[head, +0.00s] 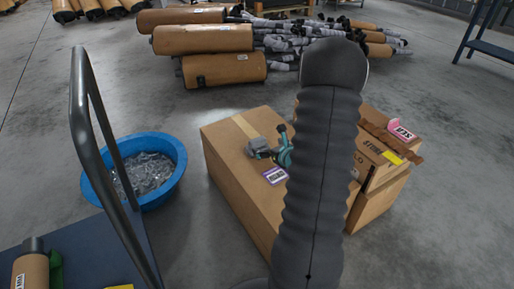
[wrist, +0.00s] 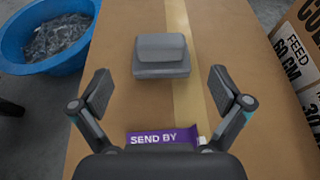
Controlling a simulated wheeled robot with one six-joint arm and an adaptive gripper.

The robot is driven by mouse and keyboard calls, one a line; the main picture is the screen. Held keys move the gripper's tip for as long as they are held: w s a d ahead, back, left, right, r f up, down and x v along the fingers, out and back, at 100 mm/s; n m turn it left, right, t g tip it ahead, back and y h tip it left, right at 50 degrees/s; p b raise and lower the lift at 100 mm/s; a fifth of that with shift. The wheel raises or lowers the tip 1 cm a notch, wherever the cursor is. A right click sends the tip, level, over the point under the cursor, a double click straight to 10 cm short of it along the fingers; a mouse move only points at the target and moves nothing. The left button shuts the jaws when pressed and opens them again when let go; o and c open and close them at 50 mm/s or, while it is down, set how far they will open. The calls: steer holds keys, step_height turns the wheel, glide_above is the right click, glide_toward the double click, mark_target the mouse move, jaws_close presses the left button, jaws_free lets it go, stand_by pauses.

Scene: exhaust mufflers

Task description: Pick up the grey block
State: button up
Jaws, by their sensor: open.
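The grey block (wrist: 161,55) sits on top of a cardboard box, straight ahead of my gripper in the wrist view. It has a raised, narrower upper part on a wider base. In the head view the block (head: 257,146) shows at the left of my gripper (head: 279,150), which my arm partly hides. My gripper (wrist: 160,82) is open, with one finger to the left and one to the right of the block's line. The block lies beyond the fingertips, and nothing is between the fingers.
The cardboard box (head: 232,150) also carries a purple "SEND BY" label (wrist: 160,138) near my gripper. A blue tub (head: 178,160) of clear material stands at the left.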

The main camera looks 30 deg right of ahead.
mark_target(259, 142)
steer(key=shift+x, duration=4.25)
steer(key=shift+r, duration=0.15)
steer(key=c, duration=1.3)
